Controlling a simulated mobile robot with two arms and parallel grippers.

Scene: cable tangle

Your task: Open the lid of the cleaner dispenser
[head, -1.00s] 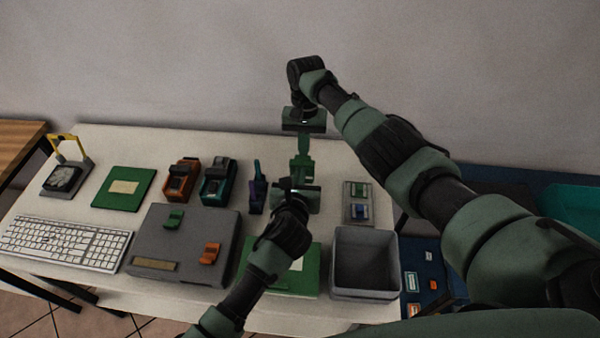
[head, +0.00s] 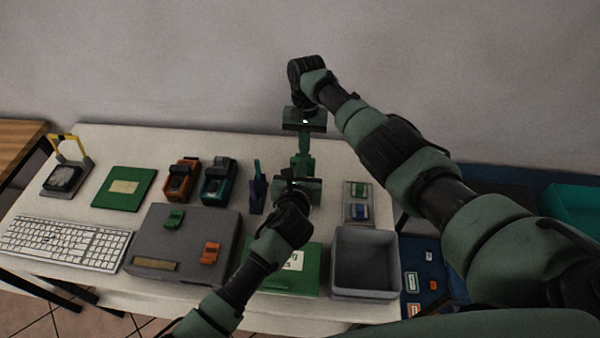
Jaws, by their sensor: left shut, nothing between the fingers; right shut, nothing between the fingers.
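No part here is clearly marked as the cleaner dispenser, and I cannot tell for certain which thing it is. A grey-based device (head: 62,180) with a dark, pale-patterned top and a raised yellow bar stands at the far left of the table, away from both grippers. My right gripper (head: 303,158) points down over the back middle of the table, shut and empty. My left gripper (head: 298,176) is just in front of it, shut and empty. The two grippers overlap in the view, so their fingertips are partly hidden and I cannot tell whether they touch.
A grey case (head: 188,232), keyboard (head: 65,243) and green book (head: 124,187) lie left. A grey bin (head: 366,290) and small tray (head: 357,217) are right.

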